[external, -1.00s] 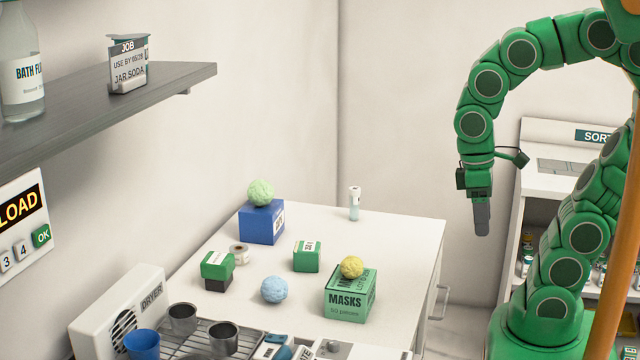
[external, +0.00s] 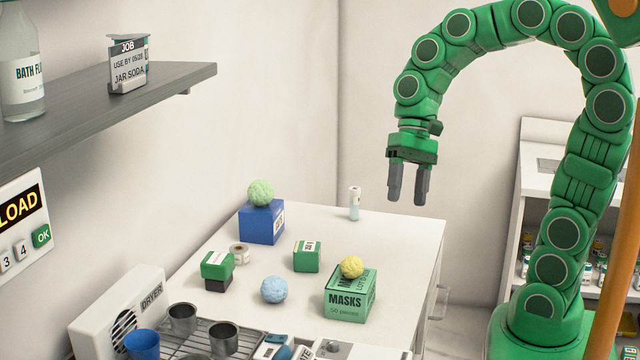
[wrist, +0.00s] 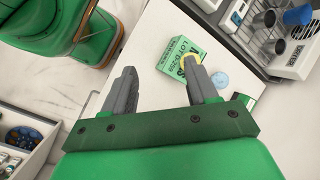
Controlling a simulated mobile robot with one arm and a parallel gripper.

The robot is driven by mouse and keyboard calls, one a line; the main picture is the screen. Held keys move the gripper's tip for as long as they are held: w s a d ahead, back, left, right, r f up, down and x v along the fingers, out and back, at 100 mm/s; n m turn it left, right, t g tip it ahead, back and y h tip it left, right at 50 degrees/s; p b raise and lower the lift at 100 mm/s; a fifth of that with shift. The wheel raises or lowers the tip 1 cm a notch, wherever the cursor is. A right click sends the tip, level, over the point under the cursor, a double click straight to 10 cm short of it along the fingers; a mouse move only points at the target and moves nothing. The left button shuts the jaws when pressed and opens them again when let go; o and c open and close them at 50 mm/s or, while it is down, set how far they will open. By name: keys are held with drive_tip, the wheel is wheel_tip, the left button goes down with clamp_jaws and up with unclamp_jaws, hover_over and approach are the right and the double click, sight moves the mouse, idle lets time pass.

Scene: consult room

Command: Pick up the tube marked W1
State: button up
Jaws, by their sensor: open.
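A small clear tube with a white cap and label (external: 354,204) stands upright near the back right of the white table (external: 400,240). Its marking is too small to read. My gripper (external: 407,200) is open and empty, in the air to the right of the tube in the external view and apart from it. In the wrist view my gripper's two fingers (wrist: 160,85) are spread, with the table beyond them. I cannot make out the tube in the wrist view.
A green MASKS box (external: 350,300) carries a yellow ball (external: 351,267). A blue box (external: 262,225) carries a green ball (external: 260,192). Green boxes (external: 307,256), a tape roll (external: 239,253) and a blue ball (external: 274,289) stand nearby. A dryer (external: 120,310) and rack fill the front.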

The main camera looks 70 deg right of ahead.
drive_tip(key=w+d+m+t+y, duration=0.3)
drive_tip(key=w+d+m+t, duration=0.3)
drive_tip(key=w+d+m, duration=0.65)
drive_tip(key=w+d+f+m+t+h, duration=0.15)
drive_tip(key=d+m+t, duration=0.6)
drive_tip(key=d, duration=1.95)
drive_tip(key=m+g, duration=0.1)
drive_tip(key=g, duration=0.1)
approach(354, 204)
drive_tip(key=w+h, duration=0.1)
drive_tip(key=w, duration=0.2)
drive_tip(key=shift+w+a+f, duration=0.1)
drive_tip(key=shift+w, duration=0.2)
drive_tip(key=shift+w+f, duration=0.1)
drive_tip(key=shift+f, duration=0.45)
drive_tip(key=shift+t, duration=0.25)
drive_tip(key=shift+a+x, duration=0.25)
drive_tip(key=shift+x, duration=1.65)
drive_tip(key=shift+a+x, duration=0.25)
drive_tip(key=shift+x, duration=1.65)
drive_tip(key=shift+s+r, duration=0.1)
drive_tip(key=shift+s, duration=0.15)
drive_tip(key=c, duration=1)
drive_tip(key=shift+r, duration=0.1)
drive_tip(key=shift+c, duration=0.2)
